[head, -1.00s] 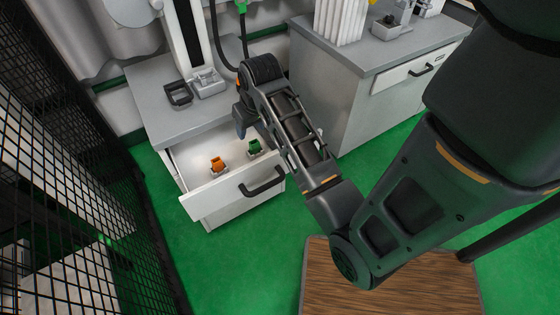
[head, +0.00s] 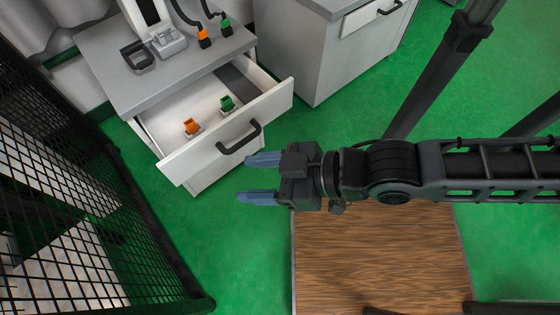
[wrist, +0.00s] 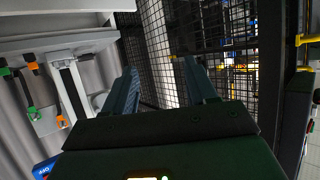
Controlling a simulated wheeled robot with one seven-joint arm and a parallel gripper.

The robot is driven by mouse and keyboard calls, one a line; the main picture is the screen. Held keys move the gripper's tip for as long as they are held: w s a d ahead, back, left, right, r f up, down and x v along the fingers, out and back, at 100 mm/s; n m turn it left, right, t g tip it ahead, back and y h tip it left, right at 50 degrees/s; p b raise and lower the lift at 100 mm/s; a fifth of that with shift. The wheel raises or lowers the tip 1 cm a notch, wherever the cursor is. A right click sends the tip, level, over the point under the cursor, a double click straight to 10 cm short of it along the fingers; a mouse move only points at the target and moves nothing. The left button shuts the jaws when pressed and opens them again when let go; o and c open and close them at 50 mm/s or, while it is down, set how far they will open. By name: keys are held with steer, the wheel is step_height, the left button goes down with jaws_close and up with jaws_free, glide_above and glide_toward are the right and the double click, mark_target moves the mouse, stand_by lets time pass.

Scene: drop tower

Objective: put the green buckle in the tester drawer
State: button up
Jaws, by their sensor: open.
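The green buckle (head: 227,104) lies inside the open tester drawer (head: 190,158), toward its right side. An orange buckle (head: 191,127) lies in the same drawer to its left. My gripper (head: 262,178) is open and empty, outside the drawer, to the right of and below its front in the head view. Its two blue-grey fingers point left. The fingers also show in the wrist view (wrist: 160,88), with nothing between them.
The drawer's black handle (head: 240,138) sticks out close to my fingertips. Orange and green connectors (head: 204,38) hang by cables at the cabinet top. A black mesh fence (head: 80,200) stands at left. A wooden surface (head: 375,250) is below my arm.

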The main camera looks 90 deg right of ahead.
steer(key=s+a+r+n+t+y, duration=0.1)
steer(key=s+r+t, duration=0.1)
steer(key=r, duration=0.4)
steer(key=shift+s+r+n+y, duration=0.15)
steer(key=shift+s+n+y, duration=0.25)
steer(key=shift+s, duration=0.45)
steer(key=shift+a, duration=0.1)
steer(key=shift+c, duration=0.5)
stand_by(0.5)
